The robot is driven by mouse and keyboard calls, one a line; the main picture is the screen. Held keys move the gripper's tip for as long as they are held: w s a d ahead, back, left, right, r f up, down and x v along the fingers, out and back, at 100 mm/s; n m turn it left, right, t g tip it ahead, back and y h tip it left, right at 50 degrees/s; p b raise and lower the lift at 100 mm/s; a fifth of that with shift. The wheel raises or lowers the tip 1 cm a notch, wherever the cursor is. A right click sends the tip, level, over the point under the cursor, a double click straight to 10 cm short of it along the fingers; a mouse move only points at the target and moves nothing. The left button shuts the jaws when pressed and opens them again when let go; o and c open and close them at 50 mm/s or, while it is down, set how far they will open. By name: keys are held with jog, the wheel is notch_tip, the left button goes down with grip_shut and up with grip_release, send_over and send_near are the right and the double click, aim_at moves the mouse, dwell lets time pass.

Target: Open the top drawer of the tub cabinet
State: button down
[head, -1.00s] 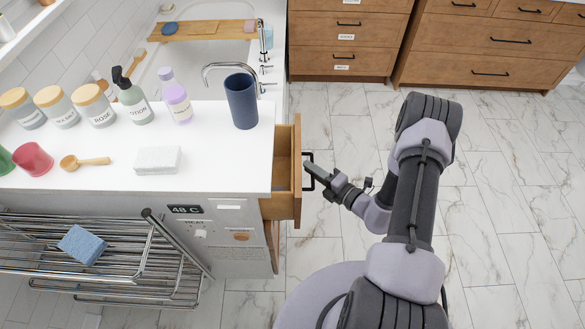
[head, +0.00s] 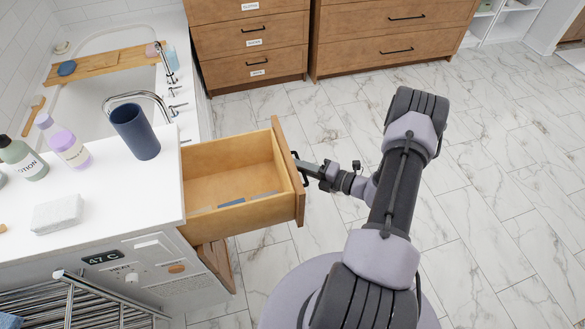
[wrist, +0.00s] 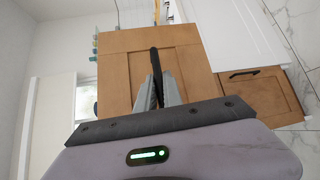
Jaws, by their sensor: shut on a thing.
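The top drawer (head: 235,173) of the tub cabinet stands pulled well out in the head view. Its wooden inside shows, with a few flat bluish pieces (head: 240,199) on its floor. My gripper (head: 305,168) is at the drawer's black handle (head: 299,167), on the right side of the drawer front. In the wrist view my gripper (wrist: 158,88) is shut on the dark handle bar (wrist: 155,68), with the wooden drawer front (wrist: 120,65) behind it.
The white counter (head: 110,205) holds a dark blue cup (head: 135,132), a lotion bottle (head: 22,158), a purple bottle (head: 64,142) and a white block (head: 57,213). A towel rack (head: 105,310) stands at the lower left. Wooden drawers (head: 250,45) stand at the back. The marble floor (head: 490,200) at right is clear.

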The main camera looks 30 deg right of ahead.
jog(key=shift+s+d, duration=0.15)
jog(key=shift+d, duration=0.2)
jog(key=c, duration=1.8)
grip_release()
jog(key=p+v, duration=0.4)
jog(key=v, duration=1.3)
jog(key=shift+s+d, duration=0.15)
jog(key=shift+s, duration=0.05)
